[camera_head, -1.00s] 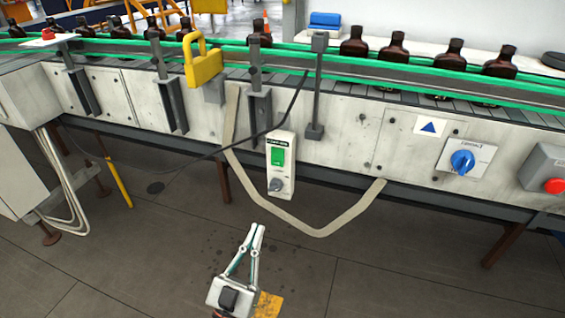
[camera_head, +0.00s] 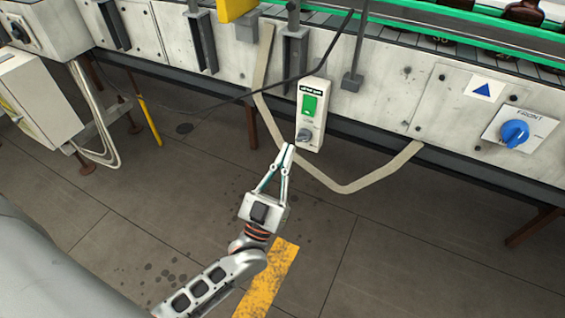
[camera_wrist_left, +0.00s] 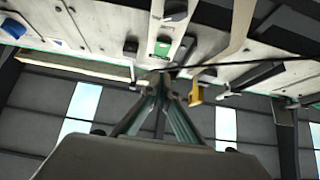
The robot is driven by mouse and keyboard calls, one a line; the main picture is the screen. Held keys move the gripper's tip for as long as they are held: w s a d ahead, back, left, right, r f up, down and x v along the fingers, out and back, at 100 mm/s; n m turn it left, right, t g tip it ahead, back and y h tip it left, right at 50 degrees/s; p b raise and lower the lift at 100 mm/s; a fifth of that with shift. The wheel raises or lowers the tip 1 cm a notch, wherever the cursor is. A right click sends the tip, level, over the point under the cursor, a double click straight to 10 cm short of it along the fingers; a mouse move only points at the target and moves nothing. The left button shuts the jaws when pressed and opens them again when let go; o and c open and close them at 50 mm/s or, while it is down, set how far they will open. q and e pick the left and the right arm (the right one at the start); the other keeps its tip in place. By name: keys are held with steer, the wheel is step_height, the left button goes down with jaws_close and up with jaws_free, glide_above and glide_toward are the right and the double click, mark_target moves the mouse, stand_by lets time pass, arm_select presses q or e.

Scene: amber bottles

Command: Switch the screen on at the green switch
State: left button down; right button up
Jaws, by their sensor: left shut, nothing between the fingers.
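The green switch (camera_head: 309,104) is on a narrow white box (camera_head: 313,119) at the front of the conveyor frame, below a black label. A grey knob (camera_head: 304,136) is under it on the same box. My left gripper (camera_head: 287,148) is shut and empty. Its fingertips appear just below and left of the knob in the head view; I cannot tell the exact gap. In the left wrist view, the green switch (camera_wrist_left: 162,48) is beyond the shut fingertips (camera_wrist_left: 160,76). No screen is recognisable. My right gripper is not in view.
A beige strap (camera_head: 347,189) loops below and beside the box, and a dark cable (camera_head: 235,99) passes left of it. A blue knob (camera_head: 515,133) is on a panel to the right. The conveyor (camera_head: 430,40) is above; open floor (camera_head: 400,250) lies in front.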

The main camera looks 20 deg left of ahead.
mark_target(308, 109)
arm_select(q)
steer(key=w, duration=0.2)
steer(key=w+r, duration=0.1)
steer(key=w, duration=0.2)
steer(key=w+r, duration=0.1)
steer(key=w, duration=0.1)
steer(key=shift+w+d+r+b, duration=0.15)
steer(key=shift+r+b, duration=0.1)
steer(key=shift+b, duration=0.05)
steer(key=shift+w, duration=0.35)
steer(key=shift+r, duration=0.1)
